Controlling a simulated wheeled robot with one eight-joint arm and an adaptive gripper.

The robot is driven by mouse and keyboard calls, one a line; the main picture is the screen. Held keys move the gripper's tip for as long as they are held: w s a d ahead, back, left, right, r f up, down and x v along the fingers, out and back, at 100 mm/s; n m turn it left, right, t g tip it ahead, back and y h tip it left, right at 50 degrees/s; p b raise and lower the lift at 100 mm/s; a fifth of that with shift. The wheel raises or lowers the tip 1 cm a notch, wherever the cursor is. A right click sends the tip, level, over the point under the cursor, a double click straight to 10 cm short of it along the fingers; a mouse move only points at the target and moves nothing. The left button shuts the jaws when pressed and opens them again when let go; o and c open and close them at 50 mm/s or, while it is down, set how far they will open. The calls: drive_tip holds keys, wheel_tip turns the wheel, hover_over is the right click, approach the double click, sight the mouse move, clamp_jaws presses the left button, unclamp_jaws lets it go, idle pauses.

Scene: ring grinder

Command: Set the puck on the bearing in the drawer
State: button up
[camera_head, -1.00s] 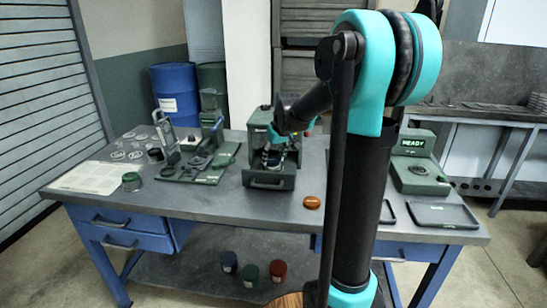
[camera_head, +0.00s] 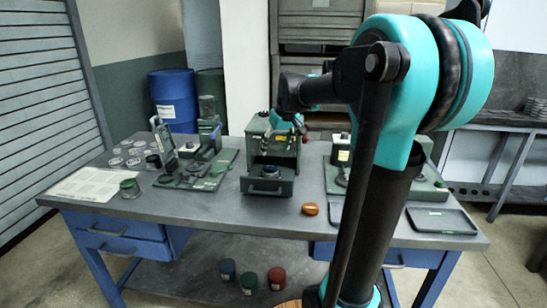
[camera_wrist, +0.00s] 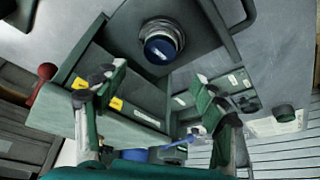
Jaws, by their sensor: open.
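The grinder's drawer (camera_head: 265,187) is pulled out at the front of the green machine, and its tray also shows in the wrist view (camera_wrist: 205,35). In it, a round puck with a blue top (camera_wrist: 159,49) sits on the silver ringed bearing (camera_wrist: 178,30). They look concentric and level; the puck also shows small in the head view (camera_head: 270,170). My gripper (camera_wrist: 160,100) is open and empty, its two green-padded fingers apart from the puck.
The green machine (camera_head: 257,149) stands behind the drawer. An orange round object (camera_head: 310,209) lies on the table, right of the drawer. A fixture plate (camera_head: 205,178) stands left, an empty tray (camera_head: 440,220) right. Blue, green and red cups stand below.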

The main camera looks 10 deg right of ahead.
drive_tip(key=shift+v, duration=1.6)
